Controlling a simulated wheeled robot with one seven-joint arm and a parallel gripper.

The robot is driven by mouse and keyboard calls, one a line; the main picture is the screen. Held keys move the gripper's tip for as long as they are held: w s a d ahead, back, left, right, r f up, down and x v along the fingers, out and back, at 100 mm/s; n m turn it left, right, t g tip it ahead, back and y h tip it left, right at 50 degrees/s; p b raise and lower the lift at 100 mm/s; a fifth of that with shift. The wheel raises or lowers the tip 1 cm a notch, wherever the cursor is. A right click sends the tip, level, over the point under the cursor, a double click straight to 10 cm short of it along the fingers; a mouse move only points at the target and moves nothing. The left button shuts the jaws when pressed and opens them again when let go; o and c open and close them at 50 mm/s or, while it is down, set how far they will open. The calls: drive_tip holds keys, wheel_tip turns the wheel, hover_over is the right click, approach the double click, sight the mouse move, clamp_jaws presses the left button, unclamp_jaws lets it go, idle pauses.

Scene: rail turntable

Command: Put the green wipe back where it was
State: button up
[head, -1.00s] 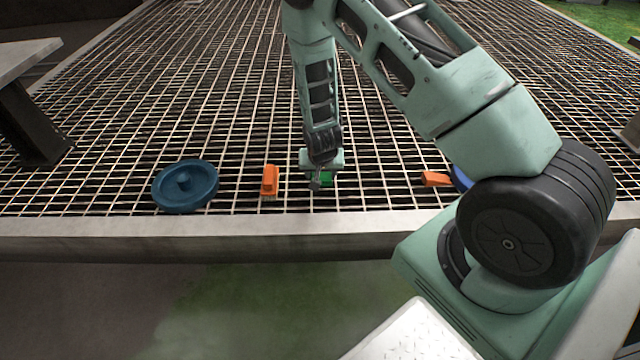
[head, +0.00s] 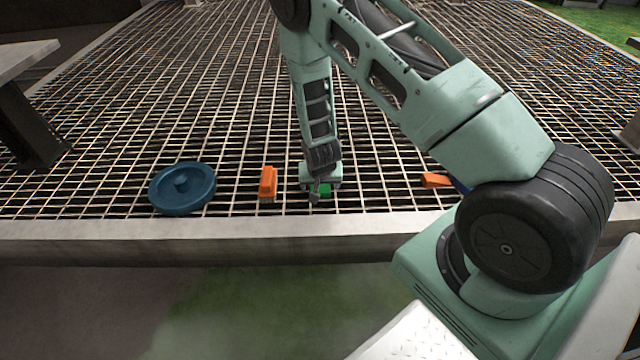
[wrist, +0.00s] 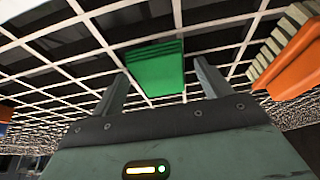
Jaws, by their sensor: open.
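The green wipe (head: 325,190) lies on the metal grating near its front edge, partly hidden by my gripper in the head view. In the wrist view the green wipe (wrist: 156,67) is a flat green block between and a little beyond my two fingertips. My gripper (head: 318,194) is low over the grating beside the wipe. In the wrist view my gripper (wrist: 160,75) is open, with one finger on each side of the wipe and a gap visible to each.
An orange brush (head: 268,184) lies just left of the gripper, and its bristles show in the wrist view (wrist: 265,68). A blue round lid-like disc (head: 182,188) lies farther left. Another orange object (head: 436,181) lies right, partly behind my arm. A pale edge beam (head: 200,228) borders the grating.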

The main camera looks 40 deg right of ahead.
drive_tip(key=shift+r, duration=0.1)
drive_tip(key=shift+r, duration=0.3)
drive_tip(key=p+v, duration=0.4)
drive_tip(key=v, duration=0.7)
drive_tip(key=s+a+r+n+g+y, duration=0.1)
drive_tip(key=s+a+r+n+y, duration=0.2)
drive_tip(key=a+r, duration=0.5)
drive_tip(key=s+a+r+n+g+y, duration=0.1)
drive_tip(key=s+a+r+n, duration=0.35)
drive_tip(key=a, duration=0.65)
drive_tip(key=s+a+r+n+g, duration=0.1)
drive_tip(key=s+a+r+n, duration=0.1)
drive_tip(key=s+r, duration=0.4)
drive_tip(key=s+a+r+n, duration=0.1)
drive_tip(key=s+r+n, duration=0.4)
drive_tip(key=s, duration=0.7)
drive_tip(key=shift+a+r+g+h, duration=0.4)
drive_tip(key=shift+r, duration=0.45)
